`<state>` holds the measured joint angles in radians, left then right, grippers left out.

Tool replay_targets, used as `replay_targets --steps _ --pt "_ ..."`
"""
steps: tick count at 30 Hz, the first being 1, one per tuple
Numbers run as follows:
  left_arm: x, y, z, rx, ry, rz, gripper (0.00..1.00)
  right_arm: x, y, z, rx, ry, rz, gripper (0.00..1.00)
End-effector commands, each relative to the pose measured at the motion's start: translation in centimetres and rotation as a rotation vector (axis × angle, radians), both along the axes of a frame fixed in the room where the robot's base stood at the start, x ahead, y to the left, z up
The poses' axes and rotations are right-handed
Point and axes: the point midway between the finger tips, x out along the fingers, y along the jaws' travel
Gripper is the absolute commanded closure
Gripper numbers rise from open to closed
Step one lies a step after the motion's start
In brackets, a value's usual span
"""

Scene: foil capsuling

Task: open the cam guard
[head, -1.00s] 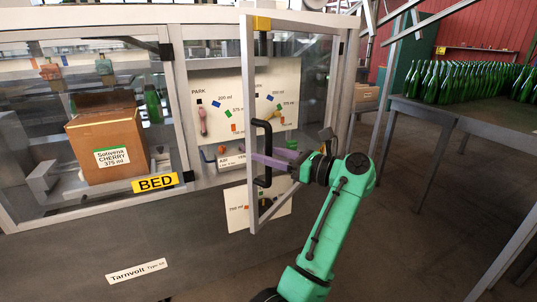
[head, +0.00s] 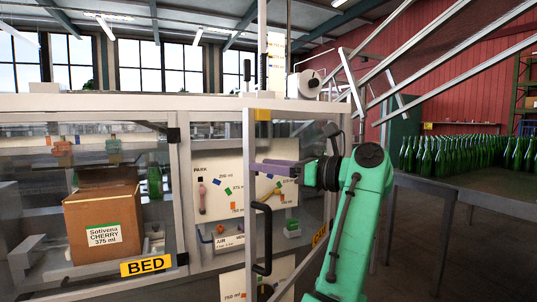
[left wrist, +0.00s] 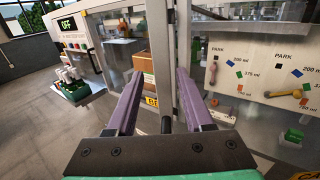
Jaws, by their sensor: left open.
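The cam guard (head: 249,190) is a grey-framed clear door on the machine front, with a yellow block at its top left corner. Its left upright stands out from the machine, so it appears swung partly open. A black bar handle (head: 267,240) runs down near that upright. My left gripper (head: 272,165) is open, its purple fingers just above the handle's top. In the left wrist view the gripper (left wrist: 160,90) has the grey upright beyond and between its fingers. A black bar end, probably the handle, shows low between them. Contact cannot be told. My right gripper is out of view.
A PARK panel (head: 222,180) with coloured markers is behind the guard. A table (head: 470,190) of green bottles stands at the right. Floor lies between.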

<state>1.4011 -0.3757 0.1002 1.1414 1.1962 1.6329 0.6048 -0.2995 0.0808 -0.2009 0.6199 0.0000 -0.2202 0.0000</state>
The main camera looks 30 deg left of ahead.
Motion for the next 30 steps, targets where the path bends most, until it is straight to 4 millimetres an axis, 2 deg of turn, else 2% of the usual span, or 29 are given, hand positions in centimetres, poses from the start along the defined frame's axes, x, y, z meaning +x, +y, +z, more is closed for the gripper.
replay_targets --steps 1,4,13,17,19,22,27,30 --pt "0.0 0.0 1.2 0.001 -0.002 0.000 0.48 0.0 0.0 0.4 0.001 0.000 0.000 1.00" --pt "0.0 0.0 2.2 0.000 0.001 0.000 0.48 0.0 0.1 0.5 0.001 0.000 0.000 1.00" --pt "0.0 0.0 2.6 -0.001 0.001 0.000 0.48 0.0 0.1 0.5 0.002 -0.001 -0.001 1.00" --pt "0.0 0.0 2.6 -0.001 0.001 0.000 0.98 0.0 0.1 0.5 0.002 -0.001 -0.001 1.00" --pt "0.0 0.0 2.9 0.000 0.001 0.000 1.00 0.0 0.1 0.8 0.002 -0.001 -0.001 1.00" --pt "0.0 0.0 5.4 0.000 0.000 0.000 1.00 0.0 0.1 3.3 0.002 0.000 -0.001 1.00" --pt "0.0 0.0 11.5 0.000 0.000 0.000 1.00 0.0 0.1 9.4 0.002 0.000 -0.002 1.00" --pt "0.0 0.0 13.8 0.000 0.001 0.000 1.00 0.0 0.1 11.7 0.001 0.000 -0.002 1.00"
